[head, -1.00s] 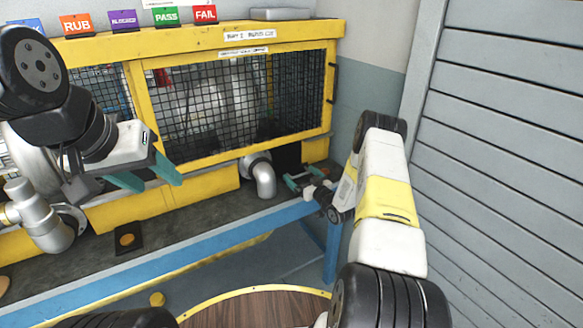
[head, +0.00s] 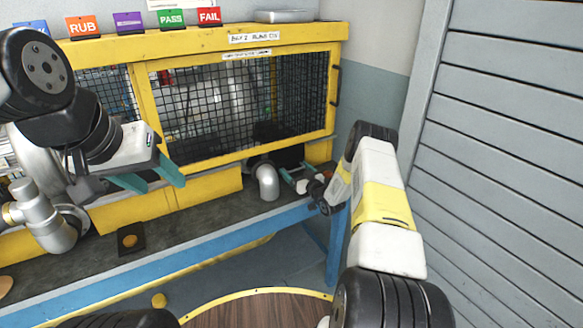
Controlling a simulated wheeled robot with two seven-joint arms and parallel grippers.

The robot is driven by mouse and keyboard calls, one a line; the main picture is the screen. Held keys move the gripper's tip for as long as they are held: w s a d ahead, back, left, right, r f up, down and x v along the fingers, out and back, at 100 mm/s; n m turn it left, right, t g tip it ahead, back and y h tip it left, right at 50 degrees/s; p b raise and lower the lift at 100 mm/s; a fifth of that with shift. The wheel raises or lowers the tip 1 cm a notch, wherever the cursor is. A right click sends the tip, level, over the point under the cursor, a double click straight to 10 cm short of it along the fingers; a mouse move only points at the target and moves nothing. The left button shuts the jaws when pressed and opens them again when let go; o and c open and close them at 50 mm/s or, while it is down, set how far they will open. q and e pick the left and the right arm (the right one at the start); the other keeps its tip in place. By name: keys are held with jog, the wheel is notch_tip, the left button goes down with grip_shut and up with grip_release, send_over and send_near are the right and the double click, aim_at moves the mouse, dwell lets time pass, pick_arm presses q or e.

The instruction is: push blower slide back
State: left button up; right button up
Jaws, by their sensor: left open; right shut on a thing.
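The silver elbow pipe (head: 267,182) of the blower comes out of the dark opening under the caged yellow housing (head: 200,190) and bends down to the bench. My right gripper (head: 291,171) is low at the right end of the bench, just right of the elbow pipe and in front of the opening. Its teal fingers are shut on a part of the blower slide, which is small and mostly hidden. My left gripper (head: 163,185) is open and empty, in the air in front of the cage at the left.
A second silver pipe fitting (head: 45,222) stands at the left. The blue bench edge (head: 190,247) runs across the front. A grey slatted wall (head: 500,150) is close to my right arm.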

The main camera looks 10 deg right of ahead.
jog(key=shift+r, duration=0.15)
jog(key=o, duration=1.9)
jog(key=v, duration=0.7)
jog(key=shift+s+d, duration=0.15)
jog(key=shift+s, duration=0.2)
